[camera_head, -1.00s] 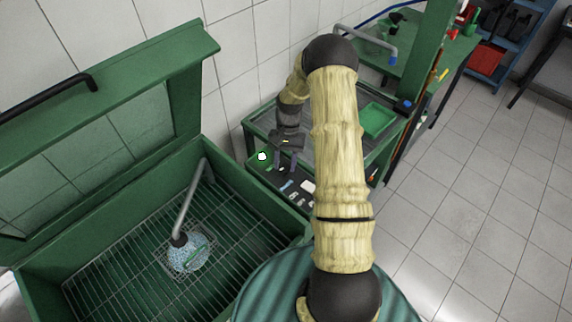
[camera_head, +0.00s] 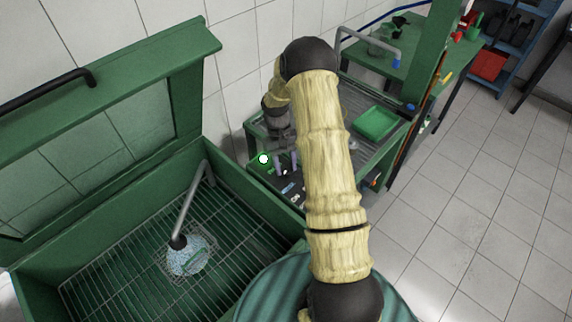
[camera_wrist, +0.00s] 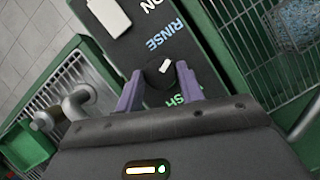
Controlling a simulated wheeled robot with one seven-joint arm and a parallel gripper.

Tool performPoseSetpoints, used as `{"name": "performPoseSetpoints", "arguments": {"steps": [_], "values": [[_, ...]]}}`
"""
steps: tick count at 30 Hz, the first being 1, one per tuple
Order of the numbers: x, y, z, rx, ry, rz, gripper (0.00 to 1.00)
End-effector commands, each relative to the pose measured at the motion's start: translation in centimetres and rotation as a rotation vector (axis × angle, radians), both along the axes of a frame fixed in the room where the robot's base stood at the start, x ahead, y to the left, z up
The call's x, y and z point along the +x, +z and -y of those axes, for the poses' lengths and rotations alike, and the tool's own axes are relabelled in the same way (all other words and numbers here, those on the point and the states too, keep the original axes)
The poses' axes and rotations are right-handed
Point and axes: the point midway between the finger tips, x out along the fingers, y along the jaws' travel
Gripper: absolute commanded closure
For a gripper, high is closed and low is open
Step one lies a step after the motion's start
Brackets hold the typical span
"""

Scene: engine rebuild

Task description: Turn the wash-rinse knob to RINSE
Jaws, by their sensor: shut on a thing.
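The wash-rinse knob (camera_wrist: 156,79) is round and black with a white mark, on a dark panel (camera_wrist: 129,38) in the wrist view. My gripper (camera_wrist: 159,73) has its two purple fingers on either side of the knob, shut on it. The blue word RINSE (camera_wrist: 163,35) lies just above the knob. The green word WASH (camera_wrist: 187,96) lies below right, partly behind a finger. The white mark sits on the knob's upper right; I cannot tell exactly which word it points at. In the head view my gripper (camera_head: 284,163) is at the panel, and the knob is not clear there.
A green wash cabinet (camera_head: 110,170) with a raised windowed lid and wire rack stands left of the panel. A round green lamp (camera_head: 264,159) glows beside my gripper. A white part (camera_wrist: 108,14) sits on the panel. A green tray (camera_head: 377,123) lies behind.

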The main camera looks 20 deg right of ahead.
Motion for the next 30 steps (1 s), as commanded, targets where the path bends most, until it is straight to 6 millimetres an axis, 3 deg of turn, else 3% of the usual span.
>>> {"name": "performPoseSetpoints", "arguments": {"steps": [8, 9, 11, 23, 30], "values": [[0.2, 0.1, 0.0, 0.000, 0.003, 0.006, 0.85], [0.2, 0.1, 0.0, 0.000, 0.003, 0.006, 0.55], [0.2, 0.1, 0.0, 0.000, 0.002, 0.006, 0.43], [0.3, 0.4, 0.0, -0.001, 0.000, 0.003, 0.41], [1.6, 3.3, 0.0, -0.001, 0.003, 0.007, 0.41]]}}
